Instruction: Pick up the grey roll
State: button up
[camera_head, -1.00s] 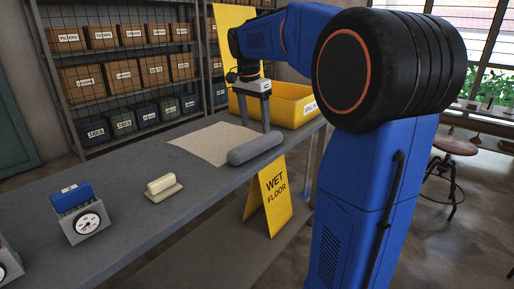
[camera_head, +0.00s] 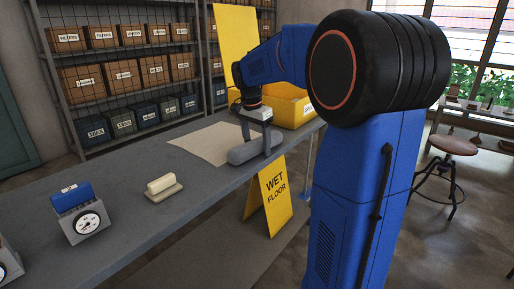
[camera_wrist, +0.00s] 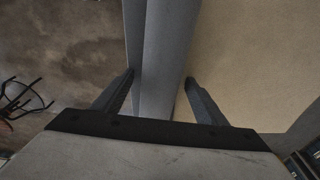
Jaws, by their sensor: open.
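The grey roll (camera_head: 241,155) lies on the grey workbench (camera_head: 135,218) near its front edge, beside a beige sheet (camera_head: 205,141). My gripper (camera_head: 257,145) is down at the roll, and its fingers hide part of it. In the wrist view, the roll (camera_wrist: 168,55) runs up the picture between the two fingertips of my open gripper (camera_wrist: 159,78). The right fingertip is close to the roll's side; the left one is over the bench edge side. I cannot tell whether either finger touches it.
A yellow bin (camera_head: 295,110) stands behind the roll. A yellow wet floor sign (camera_head: 270,197) stands below the bench front. A cream block on a base (camera_head: 163,187) and a blue-topped scale (camera_head: 82,215) are on the left. A stool (camera_head: 452,147) stands right.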

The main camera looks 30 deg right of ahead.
jog(key=c, duration=1.2)
